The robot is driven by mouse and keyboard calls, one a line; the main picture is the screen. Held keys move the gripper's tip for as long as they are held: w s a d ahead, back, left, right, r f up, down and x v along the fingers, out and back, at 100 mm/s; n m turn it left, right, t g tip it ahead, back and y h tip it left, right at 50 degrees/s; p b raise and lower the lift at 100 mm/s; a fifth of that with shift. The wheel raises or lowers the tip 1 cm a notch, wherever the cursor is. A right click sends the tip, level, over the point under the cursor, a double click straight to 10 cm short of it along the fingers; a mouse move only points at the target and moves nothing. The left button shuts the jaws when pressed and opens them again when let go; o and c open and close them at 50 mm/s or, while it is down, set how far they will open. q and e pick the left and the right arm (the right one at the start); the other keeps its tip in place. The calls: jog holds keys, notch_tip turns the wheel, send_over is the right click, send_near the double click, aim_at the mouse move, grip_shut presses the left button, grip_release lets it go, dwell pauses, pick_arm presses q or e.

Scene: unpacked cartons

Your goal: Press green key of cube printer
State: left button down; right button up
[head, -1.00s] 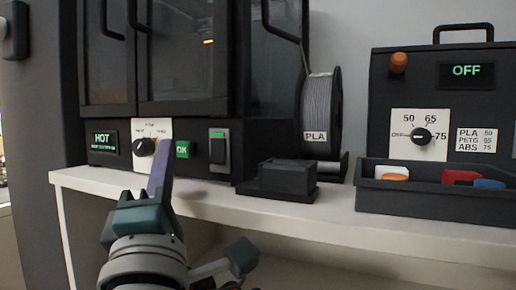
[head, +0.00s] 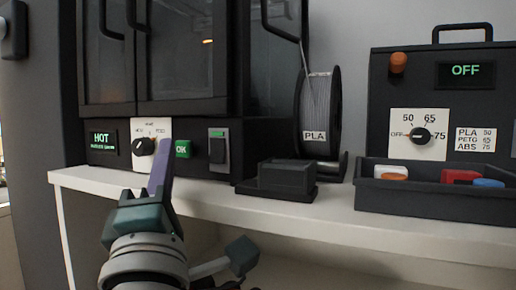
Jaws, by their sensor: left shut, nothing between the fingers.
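The cube printer (head: 160,55) is a large black cabinet with glass doors at the left of the white shelf. On its lower panel are a lit "HOT" display (head: 103,140), a knob (head: 144,146), a green key marked OK (head: 183,149) and a dark switch (head: 217,148). My left gripper (head: 160,170) is shut and empty, its purple fingers pointing up. In the picture the fingertips lie just left of the green key and below right of the knob. I cannot tell whether they touch the panel. My right gripper is not in view.
A grey filament spool marked PLA (head: 319,110) stands beside the printer, behind a small black block (head: 287,180). A black dryer box (head: 440,80) with an OFF display is at right, behind a dark tray (head: 430,200) of coloured pieces. The white shelf (head: 210,200) has a narrow bare front edge.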

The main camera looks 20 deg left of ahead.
pick_arm(q)
jog(key=shift+w, duration=0.35)
jog(key=shift+w+b, duration=0.35)
jog(key=shift+w, duration=0.15)
dwell(0.7)
jog(key=shift+s, duration=0.1)
jog(key=shift+s+p, duration=0.45)
jog(key=shift+s, duration=0.35)
jog(key=s+p, duration=0.2)
jog(key=s, duration=0.3)
jog(key=shift+a, duration=0.2)
dwell(0.8)
